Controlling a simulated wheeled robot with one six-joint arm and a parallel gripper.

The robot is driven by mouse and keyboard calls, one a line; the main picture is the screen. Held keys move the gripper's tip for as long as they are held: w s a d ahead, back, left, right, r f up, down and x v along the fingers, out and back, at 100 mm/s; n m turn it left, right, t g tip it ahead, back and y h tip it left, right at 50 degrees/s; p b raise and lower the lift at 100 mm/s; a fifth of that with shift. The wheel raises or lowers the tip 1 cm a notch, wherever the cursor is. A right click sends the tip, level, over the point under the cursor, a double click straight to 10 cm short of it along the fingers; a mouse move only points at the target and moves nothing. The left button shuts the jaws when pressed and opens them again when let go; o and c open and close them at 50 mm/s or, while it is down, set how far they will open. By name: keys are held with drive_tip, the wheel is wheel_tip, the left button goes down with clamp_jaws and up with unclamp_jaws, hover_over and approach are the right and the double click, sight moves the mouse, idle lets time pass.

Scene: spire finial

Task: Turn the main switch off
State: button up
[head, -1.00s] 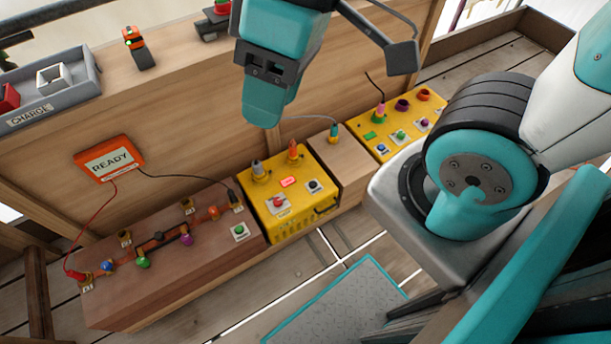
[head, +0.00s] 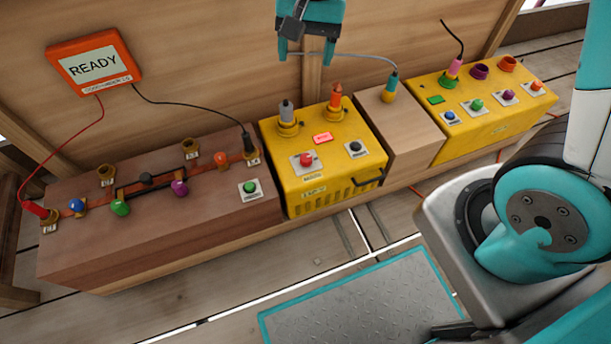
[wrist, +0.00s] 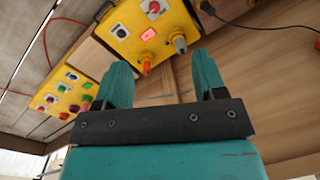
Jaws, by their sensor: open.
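A yellow box (head: 370,183) stands in the middle of the bench. Its top carries a red round control (head: 306,159) on a pale plate, a black one (head: 355,146), a lit red rectangle (head: 322,138), and grey (head: 287,113) and orange (head: 335,97) upright plugs. No legible label tells me which control is the main switch. My gripper (head: 308,57) is open and empty, above and behind the box, apart from it. In the wrist view my gripper (wrist: 163,72) points toward the box's plugs; the red control (wrist: 154,8) shows at the top.
A wooden block (head: 150,245) with coloured knobs, a green button (head: 250,188) and cables stands left. An orange READY display (head: 95,65) hangs on the wooden wall. A second yellow box (head: 500,125) with several buttons stands right. The cable plug (head: 389,88) rises between the boxes.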

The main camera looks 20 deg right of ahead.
sight(306, 157)
drive_tip(key=w+f+m+b, duration=0.1)
drive_tip(key=f+b, duration=0.5)
drive_tip(key=f, duration=0.7)
drive_tip(key=w+d+f+m+h+b, duration=0.1)
drive_tip(key=w+f+m+b, duration=0.1)
drive_tip(key=f+b, duration=0.5)
drive_tip(key=w+d+f+m+b, duration=0.1)
drive_tip(key=f+b, duration=0.5)
drive_tip(key=f, duration=1.3)
drive_tip(key=shift+w+d+m+h+b, duration=0.2)
drive_tip(key=shift+w+m+h+b, duration=0.15)
drive_tip(key=shift+w+m, duration=0.45)
drive_tip(key=shift+w, duration=0.1)
drive_tip(key=c, duration=0.9)
